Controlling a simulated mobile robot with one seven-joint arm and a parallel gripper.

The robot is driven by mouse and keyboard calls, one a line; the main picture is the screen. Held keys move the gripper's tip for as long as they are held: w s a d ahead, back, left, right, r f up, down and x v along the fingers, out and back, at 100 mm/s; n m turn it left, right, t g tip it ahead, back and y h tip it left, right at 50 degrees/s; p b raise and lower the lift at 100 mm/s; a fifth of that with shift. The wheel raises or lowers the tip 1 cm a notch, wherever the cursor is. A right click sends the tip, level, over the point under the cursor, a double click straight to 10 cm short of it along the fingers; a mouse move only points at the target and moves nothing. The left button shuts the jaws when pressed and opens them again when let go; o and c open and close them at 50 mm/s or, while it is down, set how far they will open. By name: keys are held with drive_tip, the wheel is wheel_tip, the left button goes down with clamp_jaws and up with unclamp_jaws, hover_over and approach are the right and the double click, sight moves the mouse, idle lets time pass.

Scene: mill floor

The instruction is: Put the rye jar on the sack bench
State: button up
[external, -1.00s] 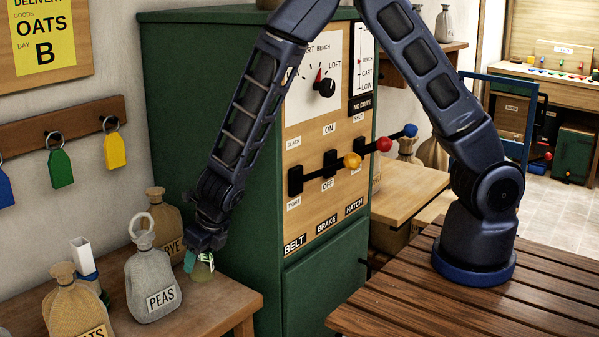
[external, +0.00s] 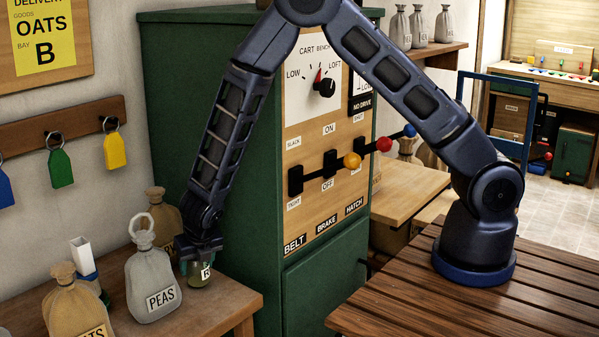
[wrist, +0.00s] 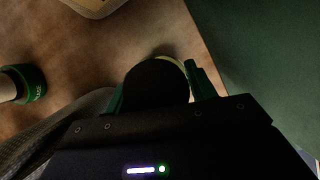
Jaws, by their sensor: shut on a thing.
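My gripper (external: 199,248) reaches down over the wooden bench (external: 240,296) at lower left, which bears several sacks. It is shut on a small glass jar (external: 204,274) with a pale label. The label is too small and partly covered to read fully, so I cannot tell for certain that it is the rye jar. The jar is upright at or just above the bench top; I cannot tell whether it touches. In the wrist view its dark round top (wrist: 155,82) sits between the green fingers.
The grey PEAS sack (external: 150,275) is just left of the jar, with a tan sack (external: 163,206) behind and another tan sack (external: 72,303) at front left. A green cabinet with levers (external: 327,170) stands close right. A green-banded object (wrist: 25,83) lies left in the wrist view.

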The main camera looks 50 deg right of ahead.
drive_tip(key=shift+f, duration=0.4)
drive_tip(key=shift+f, duration=0.1)
drive_tip(key=o, duration=1.2)
drive_tip(key=v, duration=1.2)
